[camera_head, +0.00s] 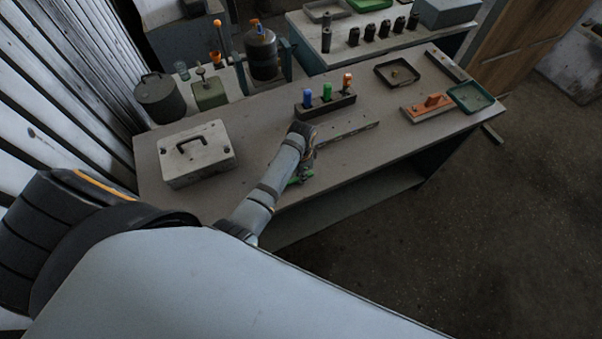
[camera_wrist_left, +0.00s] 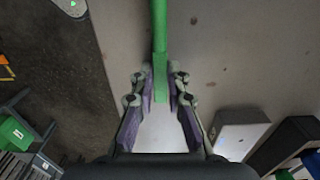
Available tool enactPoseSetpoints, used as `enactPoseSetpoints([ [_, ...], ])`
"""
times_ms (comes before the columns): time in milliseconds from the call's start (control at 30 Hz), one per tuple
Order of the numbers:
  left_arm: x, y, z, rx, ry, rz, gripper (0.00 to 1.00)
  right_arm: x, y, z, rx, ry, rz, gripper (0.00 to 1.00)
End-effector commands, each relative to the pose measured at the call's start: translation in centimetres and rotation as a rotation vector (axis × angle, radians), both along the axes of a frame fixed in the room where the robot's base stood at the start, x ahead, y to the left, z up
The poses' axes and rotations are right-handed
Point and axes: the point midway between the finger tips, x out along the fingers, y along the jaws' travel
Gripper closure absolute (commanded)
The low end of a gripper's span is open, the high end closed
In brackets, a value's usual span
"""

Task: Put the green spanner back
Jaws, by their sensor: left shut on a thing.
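The green spanner (camera_wrist_left: 160,40) is in my left gripper (camera_wrist_left: 160,82), its green bar running up from between the two fingers in the left wrist view. The fingers are closed on its lower part. In the head view my left gripper (camera_head: 306,160) is over the front edge of the workbench, and a bit of the green spanner (camera_head: 299,180) shows below it. The rest of the spanner is hidden behind my arm there. My right gripper is not in view.
A dark block (camera_head: 318,109) with blue, green and orange handles stands on the workbench (camera_head: 250,120), behind a long thin strip (camera_head: 350,132). A pale case (camera_head: 197,155) is at left. At right are an orange piece (camera_head: 428,107), a dark tray (camera_head: 397,83) and a green tray (camera_head: 470,104).

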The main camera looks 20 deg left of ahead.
Motion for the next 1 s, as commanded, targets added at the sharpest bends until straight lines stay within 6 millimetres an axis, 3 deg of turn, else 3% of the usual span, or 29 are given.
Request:
enactPoseSetpoints([
  [133, 0.04, 0.01, -0.31, 0.000, -0.001, 0.000, 1.00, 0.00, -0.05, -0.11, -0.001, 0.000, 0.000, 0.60],
  [167, 0.06, 0.01, -0.27, 0.000, -0.001, 0.000, 0.83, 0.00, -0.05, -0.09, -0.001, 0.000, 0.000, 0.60],
  [333, 0.04, 0.00, -0.26, 0.000, -0.001, 0.000, 0.60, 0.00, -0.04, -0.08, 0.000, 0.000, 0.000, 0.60],
  [567, 0.03, 0.00, -0.26, 0.000, -0.001, 0.000, 0.59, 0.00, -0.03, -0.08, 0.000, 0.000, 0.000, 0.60],
  [733, 0.01, -0.01, -0.28, -0.001, -0.001, 0.000, 0.36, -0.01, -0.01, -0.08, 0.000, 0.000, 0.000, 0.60],
  [1000, 0.02, -0.01, -0.22, -0.001, -0.001, 0.000, 0.36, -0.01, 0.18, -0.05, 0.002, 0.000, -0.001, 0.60],
])
